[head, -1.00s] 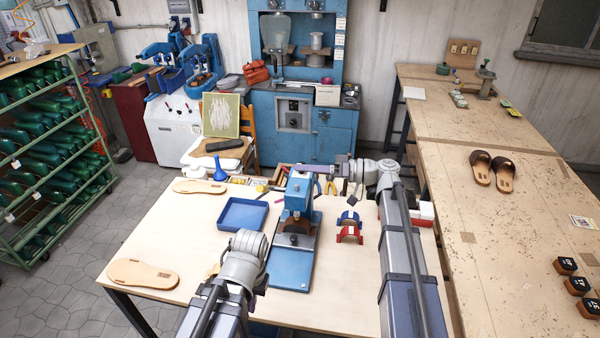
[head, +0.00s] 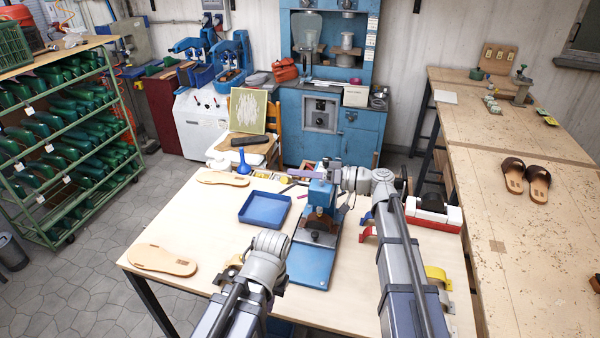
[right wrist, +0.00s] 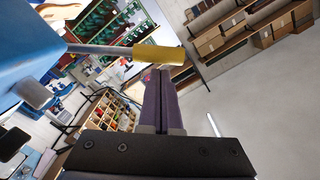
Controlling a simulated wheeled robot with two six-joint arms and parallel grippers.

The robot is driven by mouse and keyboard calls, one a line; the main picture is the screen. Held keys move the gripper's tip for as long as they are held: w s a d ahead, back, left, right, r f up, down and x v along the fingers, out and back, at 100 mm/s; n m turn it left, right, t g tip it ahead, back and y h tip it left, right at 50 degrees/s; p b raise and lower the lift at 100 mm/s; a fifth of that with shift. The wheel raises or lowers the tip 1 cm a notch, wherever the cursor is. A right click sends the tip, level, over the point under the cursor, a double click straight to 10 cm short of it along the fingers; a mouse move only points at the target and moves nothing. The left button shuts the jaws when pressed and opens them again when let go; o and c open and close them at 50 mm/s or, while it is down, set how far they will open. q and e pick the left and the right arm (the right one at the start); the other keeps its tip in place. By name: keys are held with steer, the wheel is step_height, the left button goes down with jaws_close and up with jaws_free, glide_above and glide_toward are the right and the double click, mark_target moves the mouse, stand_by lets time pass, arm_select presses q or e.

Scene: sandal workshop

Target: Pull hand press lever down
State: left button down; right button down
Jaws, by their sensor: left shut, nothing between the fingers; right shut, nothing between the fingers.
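The blue hand press (head: 317,262) stands upright on the near table. In the right wrist view its blue body (right wrist: 30,50) fills the left side. Its lever, a grey rod with a yellow grip (right wrist: 158,55), sticks out to the right there, roughly level. My right gripper (head: 296,173) is shut and empty, above the press head in the head view. In the right wrist view its purple fingers (right wrist: 160,72) end right at the yellow grip; I cannot tell whether they touch. My left gripper (head: 230,276) is low over the table, left of the press, mostly hidden by its own wrist.
A blue tray (head: 265,224) lies left of the press. Tan soles (head: 163,260) lie at the table's left side. Red and blue arched pieces (head: 366,232) are partly behind my right arm. A red-and-white box (head: 433,212) stands at the right.

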mark_target(289, 183)
steer(key=shift+s+a+f+n+b, duration=0.15)
steer(key=shift+s+f+n+b, duration=0.35)
steer(key=shift+s+f+b, duration=0.1)
steer(key=shift+s+a+f+n+b, duration=0.15)
steer(key=shift+s+f+n+b, duration=0.3)
steer(key=shift+f+n+b, duration=0.1)
steer(key=s+f+n+b, duration=0.3)
steer(key=f+n+b, duration=0.5)
steer(key=f+b, duration=0.3)
steer(key=shift+a+f+t+h+b, duration=0.3)
steer(key=shift+a+f+t+b, duration=0.1)
steer(key=shift+a, duration=0.05)
steer(key=shift+n, duration=0.25)
steer(key=v, duration=0.7)
steer(key=shift+d+r, duration=0.35)
steer(key=shift+d, duration=0.05)
